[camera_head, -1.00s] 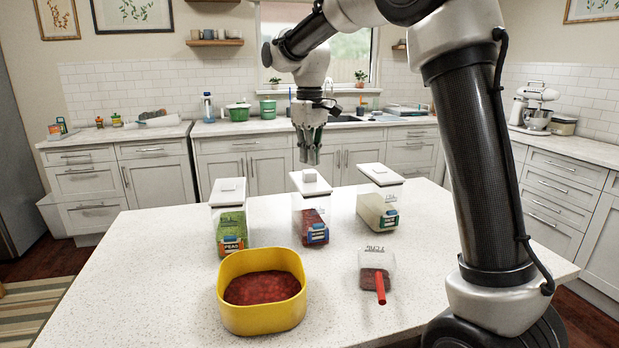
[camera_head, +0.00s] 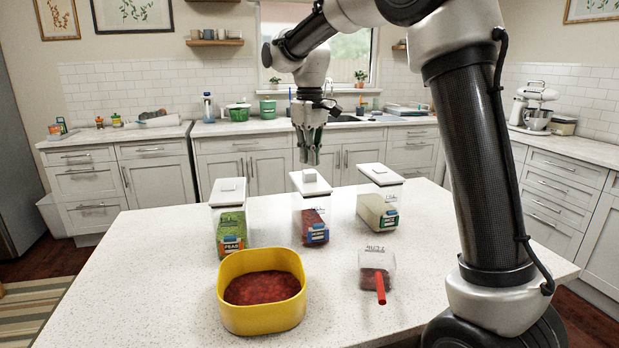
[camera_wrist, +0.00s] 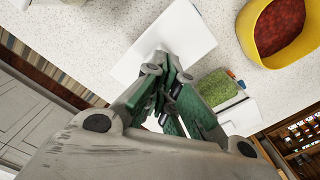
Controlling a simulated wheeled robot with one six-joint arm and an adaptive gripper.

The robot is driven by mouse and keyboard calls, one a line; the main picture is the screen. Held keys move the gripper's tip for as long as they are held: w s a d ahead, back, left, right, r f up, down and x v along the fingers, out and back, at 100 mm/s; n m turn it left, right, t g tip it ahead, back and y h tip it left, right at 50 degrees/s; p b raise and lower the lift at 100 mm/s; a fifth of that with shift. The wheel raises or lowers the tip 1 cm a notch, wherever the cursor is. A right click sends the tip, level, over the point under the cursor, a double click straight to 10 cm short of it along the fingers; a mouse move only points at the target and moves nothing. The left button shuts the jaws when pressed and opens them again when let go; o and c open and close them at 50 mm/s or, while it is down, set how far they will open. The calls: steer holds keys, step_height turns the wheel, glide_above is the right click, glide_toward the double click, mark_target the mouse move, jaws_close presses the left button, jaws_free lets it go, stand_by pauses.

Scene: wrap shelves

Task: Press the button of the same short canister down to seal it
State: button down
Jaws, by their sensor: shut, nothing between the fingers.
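Three clear canisters with white lids stand in a row on the counter. The middle canister (camera_head: 315,222) holds red contents, and its square button (camera_head: 309,176) stands up from the lid. My gripper (camera_head: 309,162) is shut and empty, pointing down above and behind that canister, apart from the button in the head view. In the wrist view my gripper (camera_wrist: 172,80) covers part of a white lid (camera_wrist: 195,32), and no button can be made out there. The left canister (camera_head: 231,222) holds green peas. The right canister (camera_head: 380,210) holds white contents. Their buttons look lower.
A yellow bowl (camera_head: 233,314) of red contents stands in front of the canisters. The counter (camera_head: 150,290) is clear at the left. A sink counter with cabinets stands behind.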

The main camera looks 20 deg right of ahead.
mark_target(310, 171)
steer(key=shift+f, duration=0.1)
stand_by(0.3)
steer(key=shift+f, duration=2.15)
steer(key=shift+r, duration=3.8)
